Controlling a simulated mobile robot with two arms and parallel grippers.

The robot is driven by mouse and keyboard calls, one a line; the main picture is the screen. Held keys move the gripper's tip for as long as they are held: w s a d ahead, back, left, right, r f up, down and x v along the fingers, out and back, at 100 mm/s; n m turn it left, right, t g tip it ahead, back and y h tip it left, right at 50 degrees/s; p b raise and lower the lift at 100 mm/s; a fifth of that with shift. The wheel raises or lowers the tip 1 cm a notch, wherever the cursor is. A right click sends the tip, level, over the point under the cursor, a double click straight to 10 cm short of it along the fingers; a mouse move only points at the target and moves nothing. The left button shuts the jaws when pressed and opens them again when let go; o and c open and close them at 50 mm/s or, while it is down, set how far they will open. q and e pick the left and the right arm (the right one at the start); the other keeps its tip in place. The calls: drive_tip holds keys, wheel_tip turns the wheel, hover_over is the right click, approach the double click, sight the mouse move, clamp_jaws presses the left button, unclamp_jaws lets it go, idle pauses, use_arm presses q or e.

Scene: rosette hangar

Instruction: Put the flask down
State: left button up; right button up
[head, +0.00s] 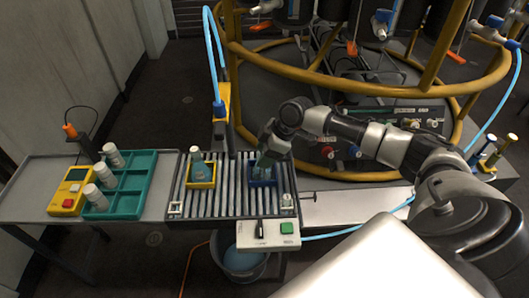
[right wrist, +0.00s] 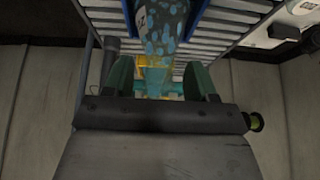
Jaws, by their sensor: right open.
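A flask (head: 264,172) stands in the blue holder (head: 263,183) on the right part of the roller conveyor (head: 229,190). My right gripper (head: 267,156) is at this flask and hides much of it. In the right wrist view the blue-spotted flask (right wrist: 162,38) shows between the two green fingers of the right gripper (right wrist: 160,80), which are apart with room on both sides. A second flask (head: 197,167) stands upright in the yellow holder (head: 201,178) to the left. My left gripper is not in view.
Left of the conveyor, a teal rack (head: 131,190) holds white-capped bottles beside a yellow device (head: 72,192). A control box (head: 267,235) with a green button sits at the conveyor's front. A yellow tubular frame (head: 350,87) stands behind. A bucket (head: 240,262) is below.

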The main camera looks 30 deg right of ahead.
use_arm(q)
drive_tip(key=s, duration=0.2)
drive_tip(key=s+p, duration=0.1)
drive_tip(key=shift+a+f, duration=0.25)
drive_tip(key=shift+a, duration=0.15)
use_arm(e)
drive_tip(key=v, duration=1.2)
